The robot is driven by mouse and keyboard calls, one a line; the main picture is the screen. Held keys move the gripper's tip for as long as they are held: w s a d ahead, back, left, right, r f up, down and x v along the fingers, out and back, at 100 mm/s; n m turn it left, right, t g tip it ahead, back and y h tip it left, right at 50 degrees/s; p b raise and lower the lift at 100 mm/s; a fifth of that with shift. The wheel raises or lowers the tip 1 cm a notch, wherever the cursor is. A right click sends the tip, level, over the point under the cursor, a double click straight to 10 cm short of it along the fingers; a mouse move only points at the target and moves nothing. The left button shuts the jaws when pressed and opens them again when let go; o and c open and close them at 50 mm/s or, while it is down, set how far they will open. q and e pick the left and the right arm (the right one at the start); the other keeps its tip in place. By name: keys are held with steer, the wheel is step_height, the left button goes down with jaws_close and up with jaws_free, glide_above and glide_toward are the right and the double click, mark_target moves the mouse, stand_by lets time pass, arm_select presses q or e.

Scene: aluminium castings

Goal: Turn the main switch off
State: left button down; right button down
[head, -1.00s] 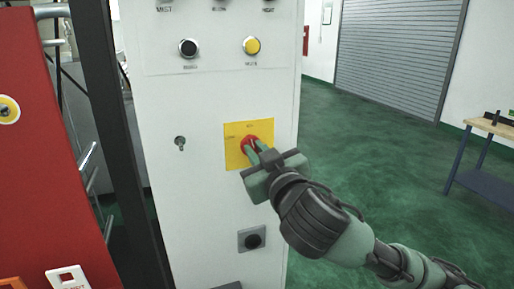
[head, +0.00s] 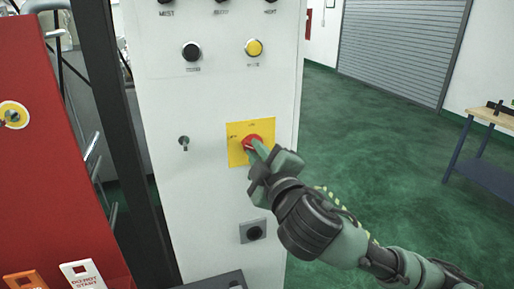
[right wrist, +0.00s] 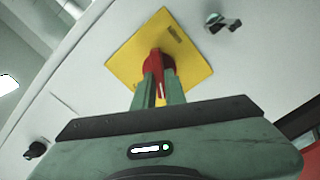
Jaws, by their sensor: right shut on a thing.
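The main switch is a red rotary handle (head: 250,140) on a square yellow plate (head: 237,157), fixed to the front of a pale cabinet. My right gripper (head: 257,149) is at the switch, with its green fingers closed on the handle. In the right wrist view, the fingers (right wrist: 160,85) stand on both sides of the red handle (right wrist: 157,60), in front of the yellow plate (right wrist: 190,60), which looks tilted there like a diamond. The fingers and gripper body hide part of the handle. My left gripper is not in view.
The cabinet (head: 205,215) also carries a key switch (head: 184,142), black (head: 191,51) and yellow (head: 254,48) buttons above, and a dark socket (head: 254,233) below. A red panel (head: 45,170) stands at left. Green floor (head: 385,140) is open at right, before a workbench (head: 490,125).

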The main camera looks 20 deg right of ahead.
stand_by(0.3)
steer(key=c, duration=1.5)
jaws_free()
steer(key=shift+o, duration=0.2)
steer(key=s+p, duration=0.7)
steer(key=s, duration=0.1)
steer(key=shift+d, duration=0.15)
